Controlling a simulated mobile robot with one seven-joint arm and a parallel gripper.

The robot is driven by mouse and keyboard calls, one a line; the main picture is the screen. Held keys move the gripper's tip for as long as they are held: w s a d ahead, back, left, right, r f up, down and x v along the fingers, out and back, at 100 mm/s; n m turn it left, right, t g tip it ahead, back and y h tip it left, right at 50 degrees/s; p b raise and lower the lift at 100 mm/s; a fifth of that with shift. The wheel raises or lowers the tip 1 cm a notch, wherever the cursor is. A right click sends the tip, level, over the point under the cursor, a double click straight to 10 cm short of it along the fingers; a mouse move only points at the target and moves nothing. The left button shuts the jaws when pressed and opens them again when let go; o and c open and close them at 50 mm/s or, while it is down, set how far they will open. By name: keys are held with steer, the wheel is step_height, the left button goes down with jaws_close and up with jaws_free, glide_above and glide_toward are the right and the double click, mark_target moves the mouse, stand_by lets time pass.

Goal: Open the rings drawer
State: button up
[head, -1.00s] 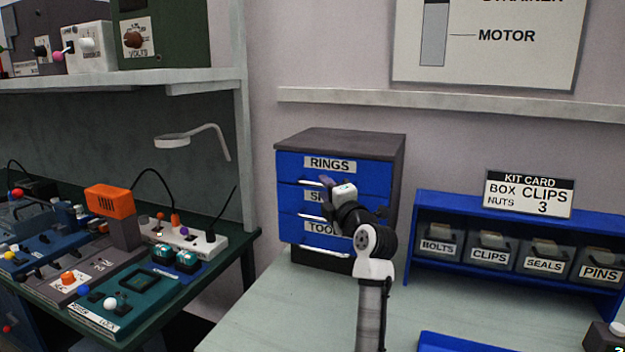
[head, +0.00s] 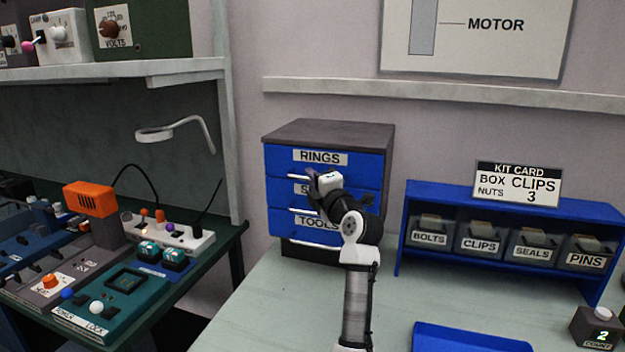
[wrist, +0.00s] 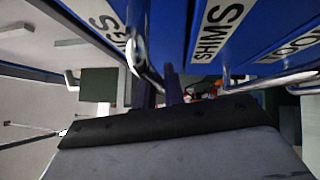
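The drawer cabinet (head: 328,132) has a dark top and three blue drawers. The top one, the rings drawer (head: 352,166), looks closed, with its face in line with the drawers below. Its pale bar handle (head: 298,177) runs along its lower edge. My gripper (head: 315,182) is at this handle, hiding its right part. In the wrist view the dark fingers (wrist: 159,93) are close together beside the handle (wrist: 137,58). Whether they clasp it is not clear. The SHIMS label (wrist: 218,32) shows on the drawer beside it.
The blue bin rack (head: 490,198) with labelled bins and a kit card stands to the right. A blue tray (head: 470,338) lies on the pale bench (head: 290,300) in front. A dark green bench with devices is at left. The bench before the cabinet is largely clear.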

steer(key=shift+s, duration=0.15)
jaws_close()
steer(key=s+a+b, duration=0.2)
steer(key=s+b, duration=0.1)
steer(key=s, duration=0.4)
steer(key=s+a+b, duration=0.3)
steer(key=s+b, duration=0.1)
steer(key=s, duration=0.3)
steer(key=shift+s, duration=0.4)
steer(key=o, duration=0.6)
jaws_free()
steer(key=shift+d, duration=0.1)
steer(key=b+v, duration=0.4)
steer(key=v, duration=0.9)
steer(key=shift+s+d, duration=0.1)
steer(key=shift+s, duration=0.25)
